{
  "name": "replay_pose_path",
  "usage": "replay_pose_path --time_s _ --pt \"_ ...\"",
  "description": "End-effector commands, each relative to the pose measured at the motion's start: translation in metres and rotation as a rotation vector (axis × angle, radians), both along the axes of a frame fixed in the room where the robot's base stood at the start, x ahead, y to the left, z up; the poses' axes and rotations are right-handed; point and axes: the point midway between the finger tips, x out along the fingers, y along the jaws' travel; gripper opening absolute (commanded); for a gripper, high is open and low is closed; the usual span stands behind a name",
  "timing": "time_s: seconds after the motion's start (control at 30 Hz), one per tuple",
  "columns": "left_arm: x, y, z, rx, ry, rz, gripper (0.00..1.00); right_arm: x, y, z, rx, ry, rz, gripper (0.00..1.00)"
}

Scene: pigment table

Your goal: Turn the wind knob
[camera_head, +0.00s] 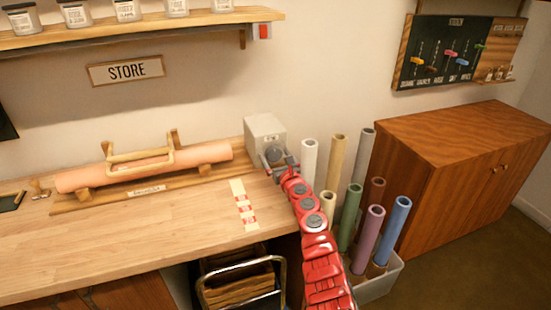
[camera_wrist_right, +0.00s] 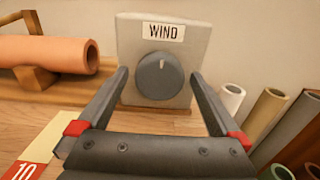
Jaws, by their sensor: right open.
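The wind knob (camera_wrist_right: 159,75) is a round dark grey dial with a light mark at its top. It sits on a pale grey box (camera_wrist_right: 125,35) under a label reading WIND (camera_wrist_right: 163,32). In the head view the box (camera_head: 264,127) stands at the right end of the workbench, its knob (camera_head: 273,154) partly behind my gripper. My right gripper (camera_wrist_right: 158,82) is open, with one finger on each side of the knob in the right wrist view. I see a gap between each finger and the knob; how far the tips are from it in depth I cannot tell. My left gripper is not in view.
An orange roll (camera_head: 150,166) lies on a wooden stand left of the box. A marked strip (camera_head: 243,204) lies on the workbench (camera_head: 175,228). Several coloured tubes (camera_head: 350,210) stand in a white bin (camera_head: 378,287) to the right, beside a wooden cabinet (camera_head: 458,170).

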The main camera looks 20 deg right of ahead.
Motion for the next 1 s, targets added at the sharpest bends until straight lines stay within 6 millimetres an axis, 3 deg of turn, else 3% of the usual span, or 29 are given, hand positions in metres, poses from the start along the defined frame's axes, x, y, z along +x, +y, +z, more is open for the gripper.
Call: replay_pose_path --time_s 0.07,0.5,1.0 --pt "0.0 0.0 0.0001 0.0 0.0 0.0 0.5 -0.0001 0.0002 0.0001 0.0 0.0 0.0 1.0" --pt "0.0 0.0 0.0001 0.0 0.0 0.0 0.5 -0.0002 0.0003 0.0 0.001 0.0 0.001 0.21" --pt "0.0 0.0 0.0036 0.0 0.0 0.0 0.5 -0.0002 0.0007 0.0005 0.141 0.005 0.001 0.19"
